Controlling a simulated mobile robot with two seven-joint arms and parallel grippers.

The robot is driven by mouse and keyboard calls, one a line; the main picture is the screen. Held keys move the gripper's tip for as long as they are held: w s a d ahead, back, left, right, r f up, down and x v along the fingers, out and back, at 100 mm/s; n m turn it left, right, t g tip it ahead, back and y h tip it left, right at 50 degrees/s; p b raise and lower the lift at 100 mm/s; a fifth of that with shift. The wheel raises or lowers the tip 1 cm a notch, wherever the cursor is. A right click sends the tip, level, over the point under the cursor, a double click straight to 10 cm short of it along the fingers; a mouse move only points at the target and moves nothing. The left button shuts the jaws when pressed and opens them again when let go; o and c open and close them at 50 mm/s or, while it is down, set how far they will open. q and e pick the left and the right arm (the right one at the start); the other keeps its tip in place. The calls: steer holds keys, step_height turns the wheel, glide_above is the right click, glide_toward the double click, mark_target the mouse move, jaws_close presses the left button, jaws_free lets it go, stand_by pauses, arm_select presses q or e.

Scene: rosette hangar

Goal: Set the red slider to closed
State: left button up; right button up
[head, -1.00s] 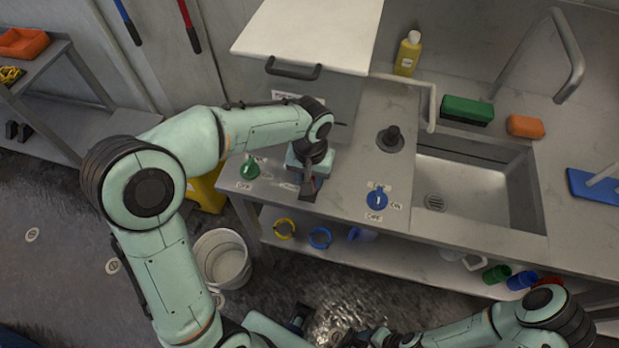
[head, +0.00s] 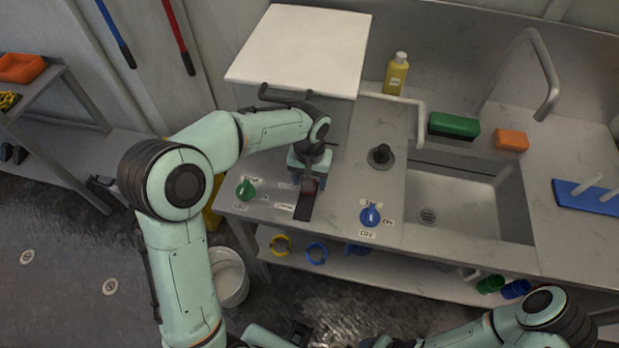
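The red slider (head: 308,186) shows as a small red patch on a dark track on the counter front, between the green knob and the blue knob. My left gripper (head: 308,178) points down right over it and hides most of it. I cannot tell whether its fingers are open or shut, or whether they touch the slider. Small labels lie left of the track, too small to read. My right arm comes in at the bottom right, and its gripper (head: 385,342) is mostly cut off at the lower edge.
A green knob (head: 246,190) is left of the track and a blue knob (head: 370,215) is right of it. A white-topped box (head: 300,50) with a dark handle stands behind. A black knob (head: 380,155), a faucet and a sink (head: 470,205) lie to the right. A bucket (head: 230,278) stands below.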

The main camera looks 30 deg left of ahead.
arm_select(q)
step_height(320, 180, up, 8)
steer(key=shift+f+p, duration=0.25)
steer(key=shift+p, duration=0.1)
stand_by(0.5)
